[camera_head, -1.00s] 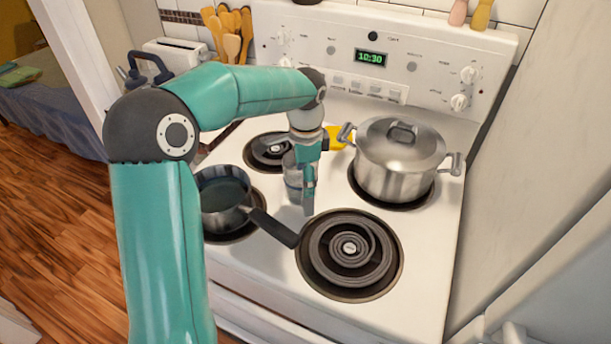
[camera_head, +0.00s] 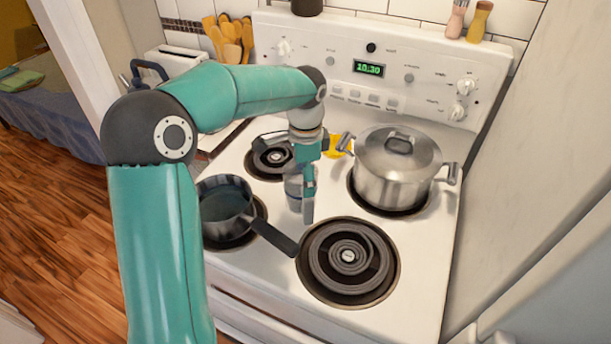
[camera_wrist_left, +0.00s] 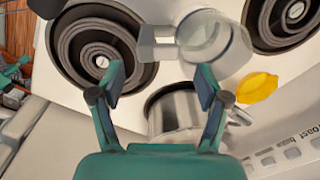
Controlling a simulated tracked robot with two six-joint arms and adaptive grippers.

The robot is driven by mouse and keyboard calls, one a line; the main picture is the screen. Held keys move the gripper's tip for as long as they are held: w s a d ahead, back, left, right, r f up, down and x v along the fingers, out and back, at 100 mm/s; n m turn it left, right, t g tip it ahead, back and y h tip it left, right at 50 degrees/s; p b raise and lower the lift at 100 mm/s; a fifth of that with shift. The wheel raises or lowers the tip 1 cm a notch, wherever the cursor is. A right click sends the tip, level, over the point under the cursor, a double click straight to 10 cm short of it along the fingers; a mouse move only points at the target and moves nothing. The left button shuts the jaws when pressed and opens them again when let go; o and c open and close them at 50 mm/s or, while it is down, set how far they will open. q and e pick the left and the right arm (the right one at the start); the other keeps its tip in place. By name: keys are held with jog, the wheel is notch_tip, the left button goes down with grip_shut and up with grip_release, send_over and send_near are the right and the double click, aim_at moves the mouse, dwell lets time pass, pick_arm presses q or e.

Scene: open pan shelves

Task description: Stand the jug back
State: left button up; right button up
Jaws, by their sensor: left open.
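A clear glass jug (camera_head: 293,184) stands on the white stove top between the burners, partly hidden by my left gripper (camera_head: 308,207). In the left wrist view the jug (camera_wrist_left: 222,48) is beyond the fingertips, with its round rim and its handle on the left side. It looks upright. The left gripper (camera_wrist_left: 160,80) is open, with its two fingers spread wide and nothing between the pads. Whether a finger touches the jug I cannot tell.
A steel lidded pot (camera_head: 392,180) sits on the back right burner. A dark saucepan (camera_head: 222,207) is at front left, its handle pointing towards the bare front right burner (camera_head: 348,262). A yellow object (camera_head: 342,143) lies behind the gripper. The back left burner (camera_head: 268,158) is bare.

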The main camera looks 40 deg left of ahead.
pick_arm(q)
jog(key=shift+r+p, duration=0.6)
jog(key=shift+r, duration=0.3)
notch_tip(320, 180, up, 12)
jog(key=shift+s+d, duration=0.15)
jog(key=shift+d, duration=0.05)
